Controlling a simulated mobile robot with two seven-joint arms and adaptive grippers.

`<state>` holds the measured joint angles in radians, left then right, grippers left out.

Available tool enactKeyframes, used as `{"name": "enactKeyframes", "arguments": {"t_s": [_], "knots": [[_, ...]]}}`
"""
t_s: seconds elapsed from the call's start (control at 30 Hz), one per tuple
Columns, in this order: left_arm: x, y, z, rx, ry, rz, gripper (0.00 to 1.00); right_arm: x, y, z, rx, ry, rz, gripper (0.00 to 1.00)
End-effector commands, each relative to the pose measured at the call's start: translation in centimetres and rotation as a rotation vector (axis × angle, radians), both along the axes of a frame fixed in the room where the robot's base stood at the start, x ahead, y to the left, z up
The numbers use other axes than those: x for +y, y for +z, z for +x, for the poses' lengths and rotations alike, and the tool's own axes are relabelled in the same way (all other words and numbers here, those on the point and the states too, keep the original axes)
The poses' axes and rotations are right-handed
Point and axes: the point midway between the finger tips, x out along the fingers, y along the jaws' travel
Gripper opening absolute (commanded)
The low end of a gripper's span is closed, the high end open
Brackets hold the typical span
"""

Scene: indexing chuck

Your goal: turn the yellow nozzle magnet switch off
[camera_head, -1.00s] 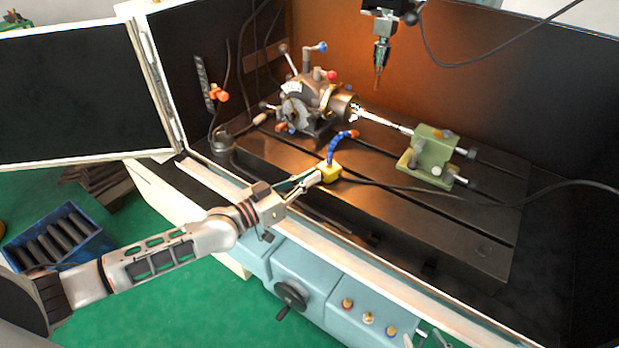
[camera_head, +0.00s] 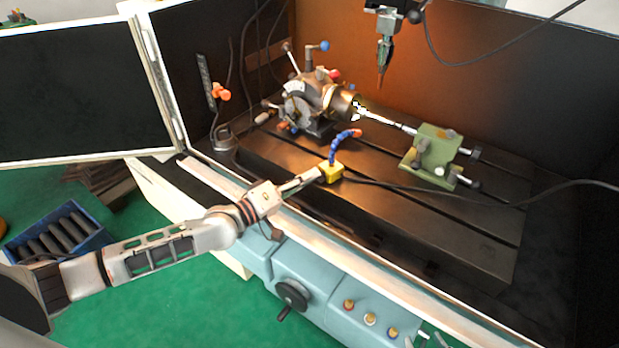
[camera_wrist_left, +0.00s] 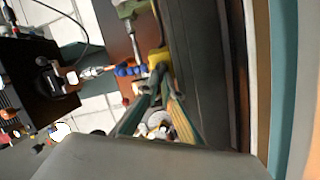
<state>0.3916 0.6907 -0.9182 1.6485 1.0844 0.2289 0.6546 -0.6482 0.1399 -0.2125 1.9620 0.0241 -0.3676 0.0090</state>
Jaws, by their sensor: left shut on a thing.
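The yellow nozzle magnet base (camera_head: 331,171) sits on the dark machine table near its front edge, with a blue segmented nozzle (camera_head: 336,150) rising from it to an orange tip. My left gripper (camera_head: 319,174) reaches in from the left and is shut at the left side of the yellow base, on its switch. The switch itself is hidden by the fingertips. In the left wrist view, the fingers (camera_wrist_left: 164,80) converge right at the yellow base (camera_wrist_left: 158,57), and the blue nozzle (camera_wrist_left: 130,71) points left. My right gripper is not in view.
The indexing chuck (camera_head: 310,100) stands behind the nozzle, with a rod running to a green tailstock (camera_head: 430,155). A tool head (camera_head: 385,45) hangs above. A black cable (camera_head: 430,190) runs right from the yellow base. The pale enclosure edge (camera_head: 310,240) lies below my left arm.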

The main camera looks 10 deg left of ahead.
Motion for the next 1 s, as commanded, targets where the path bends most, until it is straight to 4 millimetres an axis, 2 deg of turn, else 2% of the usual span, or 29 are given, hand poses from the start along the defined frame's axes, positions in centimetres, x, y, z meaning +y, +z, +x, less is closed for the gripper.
{"name": "enactKeyframes", "arguments": {"t_s": [0.43, 1.0], "knots": [[0.08, -0.43, 0.04, 0.172, 0.000, -0.221, 0.00, 0.00, -0.92, -0.11, 0.003, 0.000, 0.000, 0.40], [0.09, -0.44, 0.06, 0.211, 0.000, -0.272, 0.00, 0.00, -1.05, -0.14, 0.004, 0.000, 0.000, 0.40]]}}
